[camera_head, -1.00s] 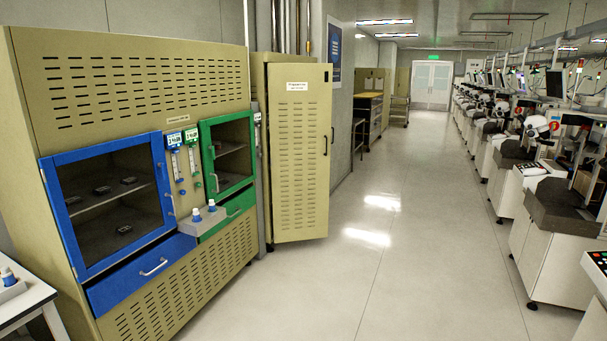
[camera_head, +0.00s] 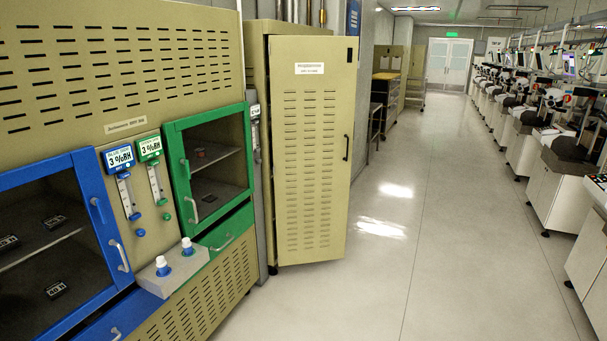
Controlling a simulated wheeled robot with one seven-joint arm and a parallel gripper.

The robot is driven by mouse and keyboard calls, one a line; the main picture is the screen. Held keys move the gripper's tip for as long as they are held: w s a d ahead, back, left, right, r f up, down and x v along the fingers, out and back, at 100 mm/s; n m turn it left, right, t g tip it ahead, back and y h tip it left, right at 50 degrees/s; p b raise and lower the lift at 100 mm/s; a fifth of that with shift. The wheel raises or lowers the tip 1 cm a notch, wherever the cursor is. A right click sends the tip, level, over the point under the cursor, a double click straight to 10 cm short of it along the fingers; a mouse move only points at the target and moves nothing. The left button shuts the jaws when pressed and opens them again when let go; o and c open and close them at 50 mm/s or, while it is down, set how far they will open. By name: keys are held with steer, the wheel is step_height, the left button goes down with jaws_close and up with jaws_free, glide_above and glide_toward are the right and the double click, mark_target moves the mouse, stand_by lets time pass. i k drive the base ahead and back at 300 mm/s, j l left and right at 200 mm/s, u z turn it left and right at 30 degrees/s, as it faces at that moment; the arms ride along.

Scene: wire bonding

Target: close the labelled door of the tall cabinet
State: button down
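The tall cabinet (camera_head: 256,70) is beige and stands just past the dry cabinet, against the left wall. Its labelled door (camera_head: 311,190) is slotted, with a white label (camera_head: 309,68) near the top and a dark handle (camera_head: 346,147) on its right edge. The door stands ajar, swung out from the body, with its free edge on the right. The inside of the cabinet is hidden behind the door. My gripper is not in view.
A beige dry cabinet (camera_head: 121,80) with a blue-framed door (camera_head: 112,215) and a green-framed door (camera_head: 212,165) fills the left. A small ledge with two bottles (camera_head: 172,268) juts from it. The aisle floor (camera_head: 400,230) is clear. White machine benches (camera_head: 560,200) line the right.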

mark_target(313, 78)
steer(key=i, duration=3.05)
steer(key=i+u, duration=0.1)
steer(key=i, duration=0.5)
steer(key=i+l+u, duration=0.1)
steer(key=i, duration=0.5)
